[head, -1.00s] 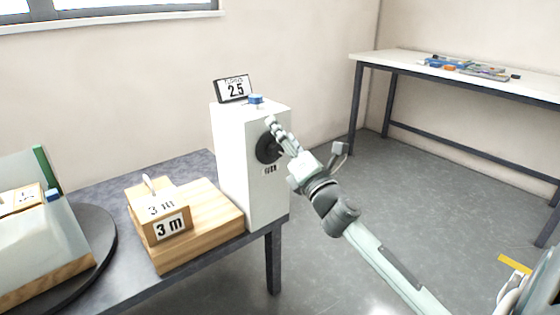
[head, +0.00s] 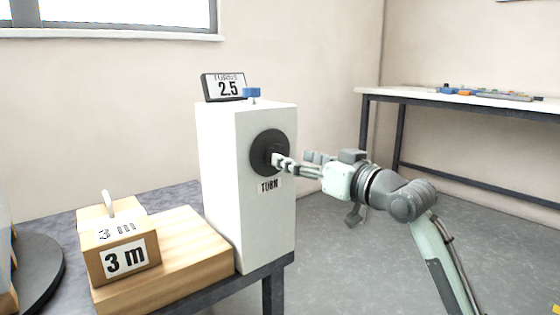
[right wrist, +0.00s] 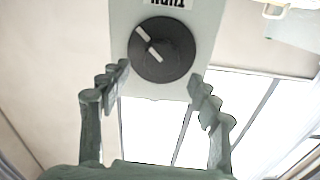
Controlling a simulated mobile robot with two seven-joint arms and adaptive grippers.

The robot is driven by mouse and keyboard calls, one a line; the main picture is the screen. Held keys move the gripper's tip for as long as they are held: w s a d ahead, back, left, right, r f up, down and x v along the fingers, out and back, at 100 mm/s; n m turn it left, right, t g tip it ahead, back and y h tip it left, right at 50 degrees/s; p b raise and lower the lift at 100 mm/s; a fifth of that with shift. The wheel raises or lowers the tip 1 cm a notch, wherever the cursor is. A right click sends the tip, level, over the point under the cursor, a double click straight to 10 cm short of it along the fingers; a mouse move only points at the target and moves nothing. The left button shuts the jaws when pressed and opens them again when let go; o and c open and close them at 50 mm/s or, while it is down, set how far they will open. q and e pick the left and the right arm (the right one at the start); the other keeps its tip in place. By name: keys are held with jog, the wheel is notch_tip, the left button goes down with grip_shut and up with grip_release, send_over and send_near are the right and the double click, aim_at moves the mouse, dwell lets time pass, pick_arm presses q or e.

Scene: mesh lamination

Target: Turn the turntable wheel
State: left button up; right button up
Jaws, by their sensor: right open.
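The turntable wheel is a black round knob (head: 268,152) on the side of a white box (head: 225,180), above a label reading TURN. A display (head: 224,87) on top of the box reads 2.5. In the right wrist view the knob (right wrist: 162,50) shows a pale bar across its face. My right gripper (head: 285,161) points at the knob from the right, its fingertips close in front of it. In the right wrist view the right gripper (right wrist: 160,85) is open, its fingers on either side below the knob, with nothing between them. The left gripper is not in view.
A dark round turntable (head: 40,270) is at the left edge. A long bench (head: 420,96) with small coloured items stands behind on the right.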

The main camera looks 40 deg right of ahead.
jog(key=w, duration=0.5)
jog(key=shift+w+a+b, duration=0.3)
jog(key=shift+w, duration=0.05)
